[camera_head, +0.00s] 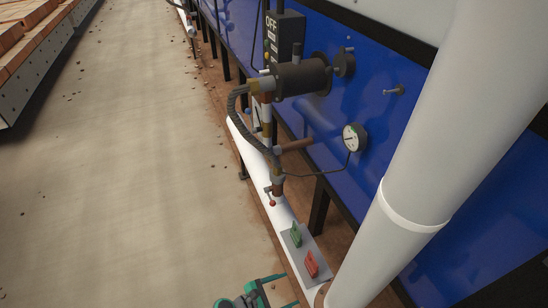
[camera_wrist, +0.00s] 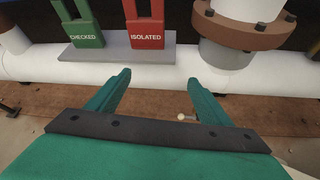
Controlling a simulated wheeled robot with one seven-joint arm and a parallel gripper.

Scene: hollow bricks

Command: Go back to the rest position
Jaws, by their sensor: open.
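My gripper (camera_head: 284,290) is at the bottom of the head view, beside the low white pipe. In the wrist view its two teal fingers (camera_wrist: 158,86) are spread apart with nothing between them. A green tag marked CHECKED (camera_wrist: 82,24) and a red tag marked ISOLATED (camera_wrist: 146,24) stand side by side on a grey plate (camera_wrist: 110,50) on the pipe. They lie just beyond the fingertips, apart from them. The head view also shows the green tag (camera_head: 296,236) and the red tag (camera_head: 311,265). Most of my arm is out of view.
The white pipe (camera_wrist: 165,78) runs across in front of the fingers, with a brown flange (camera_wrist: 238,32) at right. A dark motor (camera_head: 302,76), hoses and a gauge (camera_head: 354,137) stand by the blue panel (camera_head: 285,115). The concrete floor (camera_head: 130,170) at left is mostly clear.

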